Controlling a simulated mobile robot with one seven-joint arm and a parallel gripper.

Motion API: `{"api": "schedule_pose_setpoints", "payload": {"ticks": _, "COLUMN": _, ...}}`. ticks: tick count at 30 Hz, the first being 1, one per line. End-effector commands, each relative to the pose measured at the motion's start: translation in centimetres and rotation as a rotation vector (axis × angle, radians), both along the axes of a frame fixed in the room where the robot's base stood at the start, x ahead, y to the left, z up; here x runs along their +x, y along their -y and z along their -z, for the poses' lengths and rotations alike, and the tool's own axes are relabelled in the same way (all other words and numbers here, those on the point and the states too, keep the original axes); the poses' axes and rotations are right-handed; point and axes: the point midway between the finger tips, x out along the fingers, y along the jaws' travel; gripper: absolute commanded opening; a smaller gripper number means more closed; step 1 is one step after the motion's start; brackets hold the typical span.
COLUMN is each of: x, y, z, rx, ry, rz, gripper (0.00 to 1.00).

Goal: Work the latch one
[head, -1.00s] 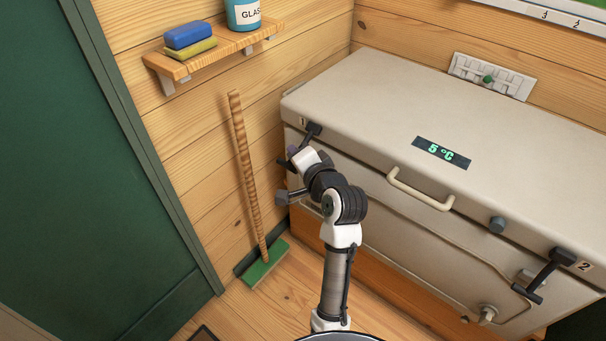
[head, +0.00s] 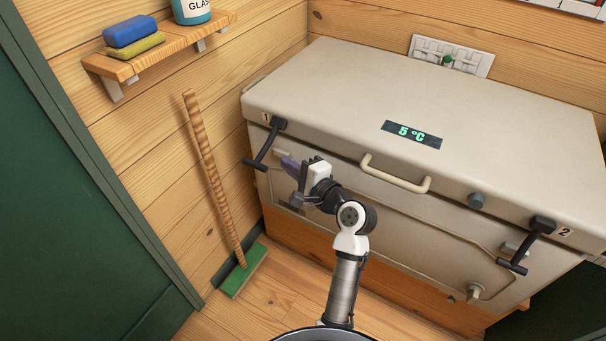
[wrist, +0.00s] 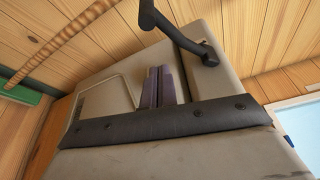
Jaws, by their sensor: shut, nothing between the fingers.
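Latch one (head: 265,146) is a black lever at the chest's front left corner, beside the printed 1. Its arm slants down and left from its pivot under the lid edge. The lever also shows at the top of the wrist view (wrist: 178,32). My gripper (head: 285,162) is shut and empty, in front of the chest just right of the lever and apart from it. Its purple fingers (wrist: 158,87) show side by side in the wrist view, below the lever. Whether the latch is fastened is not clear.
The beige chest (head: 330,85) has its lid down, with a handle (head: 395,175) and a second black latch (head: 525,245) at right. A broom (head: 215,180) leans on the wall at left. A shelf (head: 160,55) holds sponges and a jar.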

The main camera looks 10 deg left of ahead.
Motion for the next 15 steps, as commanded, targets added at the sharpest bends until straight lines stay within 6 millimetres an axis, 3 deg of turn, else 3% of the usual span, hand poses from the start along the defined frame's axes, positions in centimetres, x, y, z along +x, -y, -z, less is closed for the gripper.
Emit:
{"api": "schedule_pose_setpoints", "payload": {"ticks": 3, "x": 1.5, "y": -2.0, "z": 0.1, "rx": 0.0, "ry": 0.0, "rz": -0.003, "gripper": 0.0}}
{"api": "schedule_pose_setpoints", "payload": {"ticks": 9, "x": -1.3, "y": -2.8, "z": -0.6, "rx": -0.001, "ry": -0.001, "rz": -0.001, "gripper": 0.0}}
{"api": "schedule_pose_setpoints", "payload": {"ticks": 15, "x": -2.2, "y": -3.1, "z": -0.8, "rx": 0.0, "ry": 0.0, "rz": 0.0, "gripper": 0.0}}
